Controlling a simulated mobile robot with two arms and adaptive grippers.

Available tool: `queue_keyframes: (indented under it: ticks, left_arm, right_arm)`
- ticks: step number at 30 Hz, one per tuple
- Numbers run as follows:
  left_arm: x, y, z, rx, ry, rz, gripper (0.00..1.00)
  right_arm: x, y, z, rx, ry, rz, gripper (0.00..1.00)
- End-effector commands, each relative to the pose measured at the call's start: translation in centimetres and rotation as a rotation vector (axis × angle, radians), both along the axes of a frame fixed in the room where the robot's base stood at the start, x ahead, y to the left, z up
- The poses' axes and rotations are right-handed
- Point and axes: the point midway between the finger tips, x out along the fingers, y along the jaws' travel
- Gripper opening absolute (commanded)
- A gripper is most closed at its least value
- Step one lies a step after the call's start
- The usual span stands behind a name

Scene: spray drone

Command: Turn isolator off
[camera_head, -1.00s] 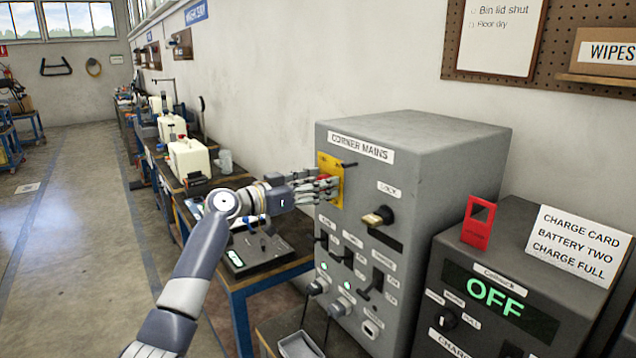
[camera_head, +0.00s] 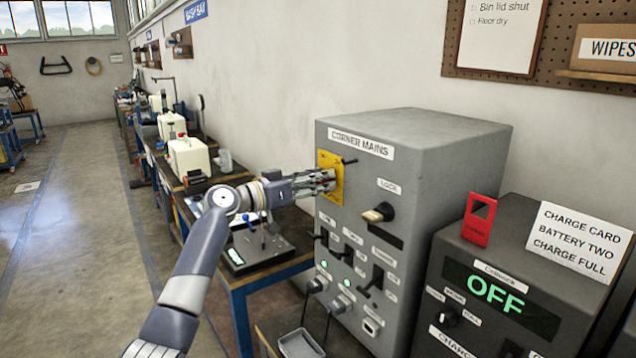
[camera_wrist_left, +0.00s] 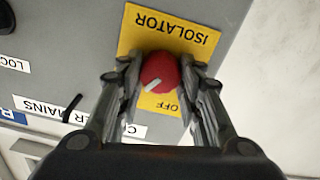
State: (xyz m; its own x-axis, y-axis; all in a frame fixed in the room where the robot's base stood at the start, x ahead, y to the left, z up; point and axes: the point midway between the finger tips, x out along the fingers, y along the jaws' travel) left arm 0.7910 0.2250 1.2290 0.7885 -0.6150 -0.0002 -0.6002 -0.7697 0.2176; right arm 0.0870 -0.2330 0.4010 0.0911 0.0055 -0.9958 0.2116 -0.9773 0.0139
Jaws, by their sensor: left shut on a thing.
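The isolator is a round red knob (camera_wrist_left: 160,73) with a pale pointer mark, on a yellow plate (camera_wrist_left: 195,38) lettered ISOLATOR and OFF. In the left wrist view the knob sits between the two fingers of my left gripper (camera_wrist_left: 160,85), which is shut on it. The pointer mark slants toward the lower left of that view. In the head view the yellow plate (camera_head: 338,180) is on the front of the grey CORNER MAINS box (camera_head: 440,150). My left gripper (camera_head: 330,180) reaches it from the left and hides the knob there. My right gripper is not in view.
Below the plate are a lock with a brass key (camera_head: 378,214), several black switches and lit green lamps (camera_head: 324,265). A second cabinet showing OFF (camera_head: 495,290) stands at right, with a red tag (camera_head: 480,220) on top. A workbench (camera_head: 265,275) lies beneath my left arm.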

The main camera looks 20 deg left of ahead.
Motion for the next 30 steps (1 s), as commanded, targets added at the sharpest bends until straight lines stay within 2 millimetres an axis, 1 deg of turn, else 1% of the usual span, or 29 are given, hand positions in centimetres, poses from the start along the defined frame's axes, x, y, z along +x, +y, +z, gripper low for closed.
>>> queue_keyframes:
  ticks: [5, 14, 23, 30]
  left_arm:
    - [0.1, 0.1, 0.0, -0.131, 0.101, 0.0, 0.1]
    - [0.1, 0.1, 0.0, -0.356, 0.277, 0.0, 0.1]
    - [0.2, 0.2, 0.1, -0.582, 0.452, 0.0, 0.1]
    - [0.2, 0.2, 0.0, -0.758, 0.592, 0.001, 0.1]
  right_arm:
    - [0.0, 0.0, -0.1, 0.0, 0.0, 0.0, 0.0]
    - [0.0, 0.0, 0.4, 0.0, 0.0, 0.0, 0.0]
    - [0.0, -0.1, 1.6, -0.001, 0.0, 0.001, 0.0]
    - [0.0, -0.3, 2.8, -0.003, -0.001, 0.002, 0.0]
